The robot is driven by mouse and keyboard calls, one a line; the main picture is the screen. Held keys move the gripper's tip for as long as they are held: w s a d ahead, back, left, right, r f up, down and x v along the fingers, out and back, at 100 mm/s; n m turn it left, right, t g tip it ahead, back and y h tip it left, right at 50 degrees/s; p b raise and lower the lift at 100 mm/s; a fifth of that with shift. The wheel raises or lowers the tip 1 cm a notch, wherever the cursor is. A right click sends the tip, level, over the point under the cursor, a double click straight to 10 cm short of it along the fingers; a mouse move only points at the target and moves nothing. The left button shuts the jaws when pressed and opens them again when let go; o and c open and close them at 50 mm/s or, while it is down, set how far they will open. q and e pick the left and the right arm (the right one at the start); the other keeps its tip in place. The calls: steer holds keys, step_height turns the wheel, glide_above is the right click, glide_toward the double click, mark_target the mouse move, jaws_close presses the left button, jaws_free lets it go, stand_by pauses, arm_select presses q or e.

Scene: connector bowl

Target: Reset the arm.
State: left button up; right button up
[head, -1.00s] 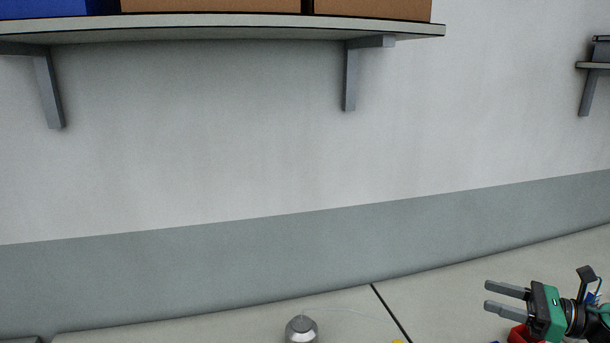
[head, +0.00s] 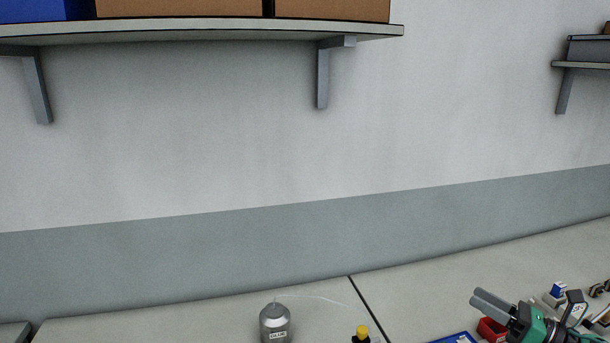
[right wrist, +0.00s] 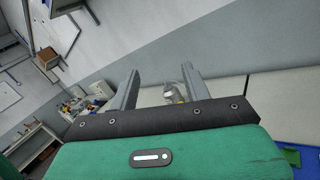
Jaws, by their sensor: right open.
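My right gripper (head: 492,304) shows at the lower right of the head view, a green body with two grey fingers pointing left. In the right wrist view its two fingers (right wrist: 160,88) stand apart with nothing held between them. The gripper is above the table (head: 220,310), and nothing touches its fingertips. My left gripper is not in any view.
A grey bottle (head: 274,323) and a yellow-capped bottle (head: 362,332) stand on the table. A red bin (head: 490,330) is close by my right gripper, with several small items to its right. A wall shelf (head: 200,34) holds boxes. The table's middle is mostly clear.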

steer(key=s+a+f+m+h, duration=0.2)
steer(key=s+f+m+h, duration=0.2)
steer(key=f+m+h, duration=0.75)
steer(key=s+a+f+m+h, duration=0.1)
steer(key=s+f+m+h, duration=0.4)
steer(key=m, duration=1.2)
steer(key=s+a+f+m+g, duration=0.1)
steer(key=s+f+m, duration=0.1)
steer(key=s+a+f+m+g, duration=0.3)
steer(key=s+a+f+m, duration=0.1)
steer(key=s+f, duration=0.1)
steer(key=shift+a+f+g+y, duration=0.1)
steer(key=shift+a+g+y, duration=0.15)
steer(key=shift+g+y, duration=0.15)
steer(key=s+a+f+m+g+y, duration=0.25)
steer(key=s+a+m+g, duration=0.45)
steer(key=s, duration=0.5)
step_height(320, 180, down, 36)
steer(key=n+b, duration=0.3)
steer(key=b, duration=0.3)
steer(key=s+d+f+b, duration=0.1)
steer(key=s+f+b, duration=0.2)
steer(key=s+f, duration=0.7)
steer(key=s+d+f+g+b, duration=0.1)
steer(key=s+f+b, duration=0.2)
steer(key=s+f, duration=0.6)
step_height(320, 180, down, 8)
steer(key=shift+s+d+r+h, duration=0.1)
steer(key=shift+s+d+h, duration=0.2)
steer(key=shift+s+d, duration=0.1)
